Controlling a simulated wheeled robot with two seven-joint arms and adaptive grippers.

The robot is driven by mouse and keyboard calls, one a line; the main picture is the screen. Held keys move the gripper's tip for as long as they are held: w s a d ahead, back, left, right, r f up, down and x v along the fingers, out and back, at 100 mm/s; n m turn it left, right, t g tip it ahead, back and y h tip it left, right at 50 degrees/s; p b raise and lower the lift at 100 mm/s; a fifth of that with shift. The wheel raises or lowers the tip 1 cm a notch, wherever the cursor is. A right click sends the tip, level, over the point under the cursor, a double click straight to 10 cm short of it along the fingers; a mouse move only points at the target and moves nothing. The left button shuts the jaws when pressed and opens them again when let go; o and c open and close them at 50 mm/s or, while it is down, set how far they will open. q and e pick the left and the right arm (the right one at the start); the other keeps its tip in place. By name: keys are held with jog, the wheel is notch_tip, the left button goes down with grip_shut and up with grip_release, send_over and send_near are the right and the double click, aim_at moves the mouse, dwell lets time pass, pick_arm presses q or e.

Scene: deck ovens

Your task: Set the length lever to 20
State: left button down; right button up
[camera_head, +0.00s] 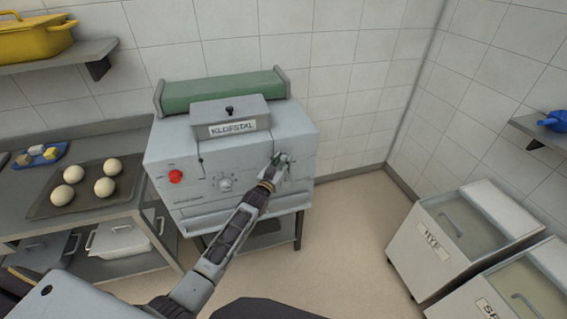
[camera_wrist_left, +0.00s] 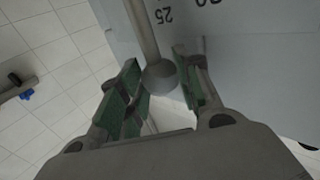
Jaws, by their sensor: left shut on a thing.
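The grey machine (camera_head: 235,170) labelled KLOFSTAL stands against the wall, with a green roller on top. My left gripper (camera_head: 281,160) is at the right part of its front panel and hides most of the lever there. In the left wrist view, the length lever (camera_wrist_left: 143,30) is a grey rod ending in a round knob (camera_wrist_left: 160,77). The left gripper (camera_wrist_left: 161,85) is shut on the lever's knob, one green-padded finger at each side. The number 25 (camera_wrist_left: 163,16) is on the panel beside the rod, and another number is cut off at the top edge. My right gripper is not in view.
A tray (camera_head: 42,208) with several dough balls lies on the left table. A flour bin marked RYE (camera_head: 433,247) stands at the right. The floor between is clear.

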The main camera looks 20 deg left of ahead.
pick_arm(q)
jog(key=s+a+f+n+t+y+b, duration=0.1)
jog(key=s+a+f+n+t+b, duration=0.1)
jog(key=a+n+b, duration=0.3)
jog(key=s+t+b, duration=0.1)
jog(key=b, duration=0.2)
jog(key=shift+s+a+f+t, duration=0.25)
jog(key=shift+s+f+t, duration=0.1)
jog(key=shift+s+t, duration=0.05)
jog(key=c, duration=1.3)
grip_release()
jog(key=shift+a, duration=0.1)
jog(key=shift+s, duration=0.1)
jog(key=shift+v, duration=5.95)
